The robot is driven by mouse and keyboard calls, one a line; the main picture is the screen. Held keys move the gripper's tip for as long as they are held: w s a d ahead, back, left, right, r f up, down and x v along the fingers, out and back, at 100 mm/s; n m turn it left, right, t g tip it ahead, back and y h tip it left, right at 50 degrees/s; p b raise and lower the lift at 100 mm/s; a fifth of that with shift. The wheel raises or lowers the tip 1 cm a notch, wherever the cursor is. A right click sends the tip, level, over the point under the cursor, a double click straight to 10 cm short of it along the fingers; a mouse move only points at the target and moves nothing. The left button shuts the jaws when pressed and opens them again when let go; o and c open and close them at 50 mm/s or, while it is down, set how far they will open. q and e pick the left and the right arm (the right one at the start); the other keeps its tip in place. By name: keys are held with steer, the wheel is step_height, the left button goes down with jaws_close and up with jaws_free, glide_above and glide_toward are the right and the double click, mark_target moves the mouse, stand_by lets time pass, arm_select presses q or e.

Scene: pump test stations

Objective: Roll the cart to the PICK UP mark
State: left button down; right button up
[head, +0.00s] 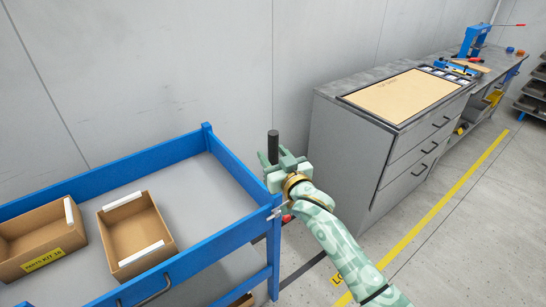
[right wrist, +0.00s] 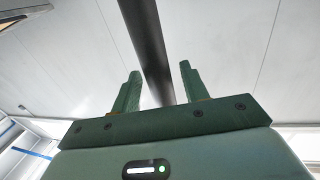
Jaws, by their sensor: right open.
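The cart (head: 228,160) is blue-framed with a grey deck and fills the lower left of the head view. A dark upright bar (head: 273,145) stands at its right end, by the corner. My right gripper (head: 276,158) is at this bar, with its jaws open. In the right wrist view the bar (right wrist: 150,45) passes between the two green fingers (right wrist: 159,75), with gaps visible on both sides. My left gripper is out of view. No PICK UP mark shows.
Two open cardboard boxes, one labelled PARTS KIT (head: 38,240) and one plain (head: 137,235), sit on the cart. A grey drawer cabinet (head: 350,150) stands to the right, close to my arm.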

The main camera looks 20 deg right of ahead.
steer(key=shift+w, duration=0.25)
